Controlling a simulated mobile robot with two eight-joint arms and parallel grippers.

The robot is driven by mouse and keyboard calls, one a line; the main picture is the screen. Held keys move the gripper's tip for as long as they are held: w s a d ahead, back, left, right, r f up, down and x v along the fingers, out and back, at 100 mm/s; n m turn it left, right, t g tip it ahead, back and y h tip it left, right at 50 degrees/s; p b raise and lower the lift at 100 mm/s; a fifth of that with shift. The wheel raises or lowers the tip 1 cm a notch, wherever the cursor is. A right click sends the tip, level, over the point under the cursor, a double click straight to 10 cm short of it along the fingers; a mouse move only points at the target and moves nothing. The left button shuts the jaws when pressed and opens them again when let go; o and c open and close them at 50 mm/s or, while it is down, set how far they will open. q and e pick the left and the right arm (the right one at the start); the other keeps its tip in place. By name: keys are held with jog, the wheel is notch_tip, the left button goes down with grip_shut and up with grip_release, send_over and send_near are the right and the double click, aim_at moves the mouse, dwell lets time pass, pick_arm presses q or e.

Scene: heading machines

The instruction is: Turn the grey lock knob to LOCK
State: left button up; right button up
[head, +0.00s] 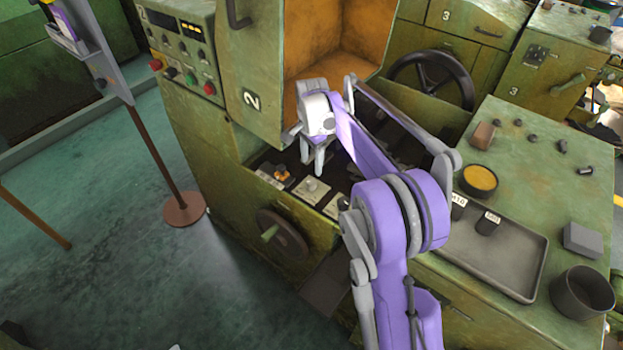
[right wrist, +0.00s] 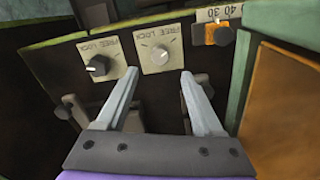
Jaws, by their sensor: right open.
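The grey lock knob (right wrist: 160,54) is a pale round knob on a cream plate marked FREE and LOCK, upside down in the right wrist view. In the head view the grey knob (head: 311,186) sits on the panel just below my right gripper (head: 313,165). In the right wrist view my right gripper (right wrist: 159,72) is open and empty, its fingertips either side of the knob's line and seemingly short of it. I cannot tell clearly which word the knob points to. My left gripper is not in view.
A dark knob (right wrist: 98,66) on a similar FREE/LOCK plate is beside the grey one. An orange piece (right wrist: 219,34) with a 30–40 scale is on the other side.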

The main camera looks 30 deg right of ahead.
aim_at(311, 182)
notch_tip(311, 182, down, 8)
dwell(0.5)
grip_shut()
